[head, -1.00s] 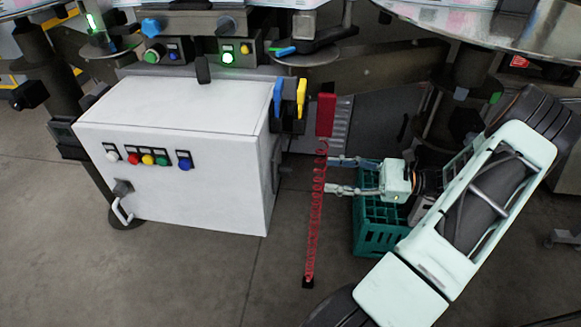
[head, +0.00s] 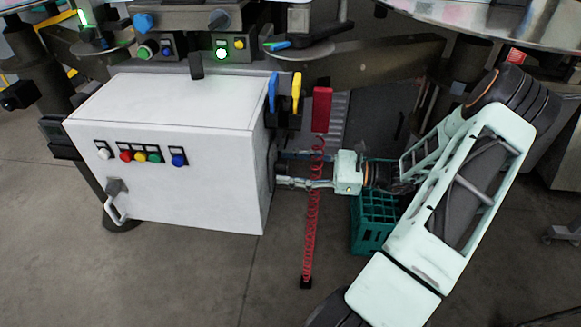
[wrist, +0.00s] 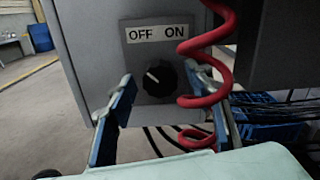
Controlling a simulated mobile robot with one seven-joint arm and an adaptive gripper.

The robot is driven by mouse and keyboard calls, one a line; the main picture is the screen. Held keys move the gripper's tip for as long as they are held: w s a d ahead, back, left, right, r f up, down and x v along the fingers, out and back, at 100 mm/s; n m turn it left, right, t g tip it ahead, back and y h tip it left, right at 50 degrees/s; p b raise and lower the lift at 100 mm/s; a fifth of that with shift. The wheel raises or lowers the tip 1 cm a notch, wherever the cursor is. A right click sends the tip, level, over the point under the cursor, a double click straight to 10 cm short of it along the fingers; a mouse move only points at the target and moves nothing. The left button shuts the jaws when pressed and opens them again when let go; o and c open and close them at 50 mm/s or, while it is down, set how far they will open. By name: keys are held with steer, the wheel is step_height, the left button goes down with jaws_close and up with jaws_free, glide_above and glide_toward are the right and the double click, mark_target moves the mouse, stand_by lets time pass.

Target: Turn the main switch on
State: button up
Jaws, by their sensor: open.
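The main switch is a black rotary knob (wrist: 158,78) on the side of a grey-white cabinet (head: 170,170). A label plate (wrist: 158,34) above it reads OFF on the left and ON on the right. The knob's white mark points up-left, toward OFF. My gripper (wrist: 162,95) is open, with one blue-padded finger on each side of the knob. I cannot tell whether the fingers touch it. In the head view my gripper (head: 278,169) is at the cabinet's right side, and the knob is mostly hidden there.
A red coiled cable (wrist: 212,45) hangs in front of the right finger and beside the knob; it also shows in the head view (head: 311,225). A green crate (head: 373,222) stands below my arm. Blue and yellow handles (head: 296,92) rise above the cabinet's corner.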

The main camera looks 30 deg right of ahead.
steer(key=c, duration=1.2)
steer(key=shift+o, duration=0.2)
